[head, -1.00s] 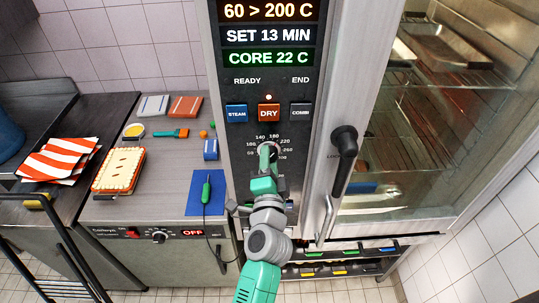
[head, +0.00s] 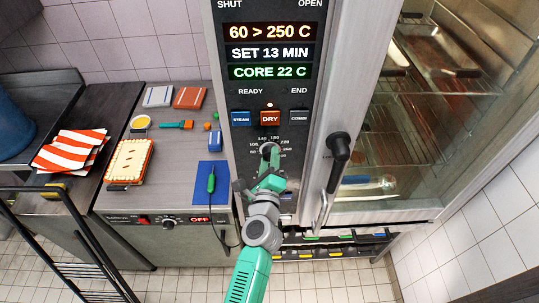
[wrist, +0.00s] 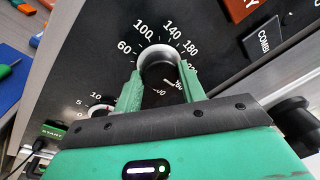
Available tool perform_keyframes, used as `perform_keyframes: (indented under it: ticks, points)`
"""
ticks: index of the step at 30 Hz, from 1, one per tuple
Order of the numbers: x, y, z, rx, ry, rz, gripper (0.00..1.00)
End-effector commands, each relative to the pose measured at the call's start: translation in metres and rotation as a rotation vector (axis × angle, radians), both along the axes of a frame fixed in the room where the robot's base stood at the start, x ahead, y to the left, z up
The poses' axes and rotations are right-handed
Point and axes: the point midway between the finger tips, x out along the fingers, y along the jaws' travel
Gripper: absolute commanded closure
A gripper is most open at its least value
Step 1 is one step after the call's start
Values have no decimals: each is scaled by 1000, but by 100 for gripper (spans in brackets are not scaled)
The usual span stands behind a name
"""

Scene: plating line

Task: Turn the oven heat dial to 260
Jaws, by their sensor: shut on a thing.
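The oven heat dial (head: 269,149) is a round dark knob with a pale rim on the oven's black control panel (head: 240,95). Numbers ring it, and 60, 100, 140 and 180 read clearly in the wrist view. My gripper (head: 268,157) is shut on the dial, one green finger on each side of it, as the wrist view shows at the knob (wrist: 158,62). The fingers hide part of the lower numbers. The top display (head: 268,32) reads 60 > 250 C. The displays below it read SET 13 MIN and CORE 22 C.
The black oven door handle (head: 338,160) stands out just right of my gripper. STEAM, DRY and COMBI buttons (head: 270,118) sit above the dial. A smaller dial (wrist: 100,108) is below it. The left counter holds a pastry (head: 130,162) and a blue mat (head: 211,184).

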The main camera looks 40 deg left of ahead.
Motion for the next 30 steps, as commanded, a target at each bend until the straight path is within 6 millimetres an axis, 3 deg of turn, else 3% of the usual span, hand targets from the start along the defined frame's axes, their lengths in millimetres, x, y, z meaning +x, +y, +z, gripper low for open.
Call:
perform_keyframes:
  ticks: [12, 28, 29, 30]
  points:
    - [0, 0, 2, 114, 114, 0, 83]
    - [0, 0, 0, 127, 129, 0, 83]
    - [0, 0, 0, 127, 129, 0, 58]
    - [0, 0, 0, 127, 129, 0, 50]
